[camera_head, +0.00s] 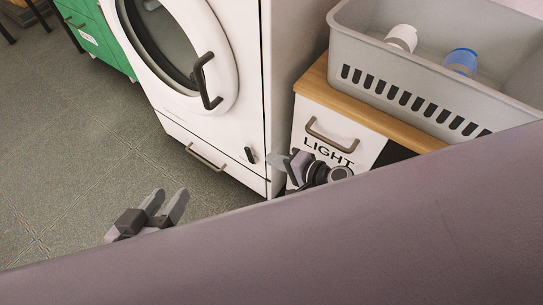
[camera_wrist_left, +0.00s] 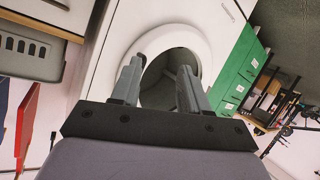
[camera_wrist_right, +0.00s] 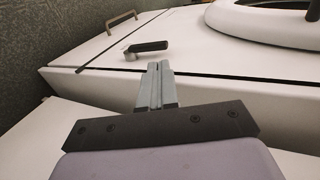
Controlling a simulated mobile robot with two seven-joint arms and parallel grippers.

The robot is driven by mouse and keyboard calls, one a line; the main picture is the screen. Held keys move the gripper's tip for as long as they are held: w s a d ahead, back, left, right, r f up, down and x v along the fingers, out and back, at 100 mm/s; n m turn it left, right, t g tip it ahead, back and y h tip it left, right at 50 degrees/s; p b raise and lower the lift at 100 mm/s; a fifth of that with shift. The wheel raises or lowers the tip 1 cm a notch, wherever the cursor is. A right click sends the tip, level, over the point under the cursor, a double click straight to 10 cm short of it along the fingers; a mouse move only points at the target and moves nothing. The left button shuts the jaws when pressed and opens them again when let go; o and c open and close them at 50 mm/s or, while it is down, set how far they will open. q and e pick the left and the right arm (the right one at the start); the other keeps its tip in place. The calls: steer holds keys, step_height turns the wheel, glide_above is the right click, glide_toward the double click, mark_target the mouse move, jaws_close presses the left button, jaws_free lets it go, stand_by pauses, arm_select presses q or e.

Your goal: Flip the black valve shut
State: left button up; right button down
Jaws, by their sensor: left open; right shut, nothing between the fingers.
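The black valve (camera_head: 250,155) is a short black lever on the lower right front of the white washing machine. In the head view it stands nearly upright, slightly tilted. It also shows in the right wrist view (camera_wrist_right: 148,47), just beyond and slightly left of the fingertips, with a small gap. My right gripper (camera_head: 276,159) is shut and empty, right of the valve in the head view; its closed fingers show in the right wrist view (camera_wrist_right: 157,68). My left gripper (camera_head: 168,202) is open and empty, over the floor in front of the machine. Its spread fingers show in the left wrist view (camera_wrist_left: 160,72).
The washing machine (camera_head: 235,110) has a round door with a dark handle (camera_head: 205,82) and a lower drawer handle (camera_head: 205,157). A cabinet marked LIGHT (camera_head: 310,118) stands right, bearing a grey basket (camera_head: 385,85) with bottles. A green cabinet (camera_head: 103,35) stands left. The floor is clear.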

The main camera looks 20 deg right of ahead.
arm_select(q)
steer(key=shift+s+a+r+y+p, duration=0.15)
steer(key=shift+a+y+p, duration=0.1)
steer(key=shift+a+p, duration=0.2)
steer(key=shift+a+r+y+p, duration=0.1)
steer(key=shift+a+y+p, duration=0.2)
steer(key=shift+a, duration=0.15)
arm_select(e)
steer(key=r+v, duration=0.1)
steer(key=v, duration=0.6)
steer(key=shift+r, duration=0.15)
steer(key=shift+s, duration=0.15)
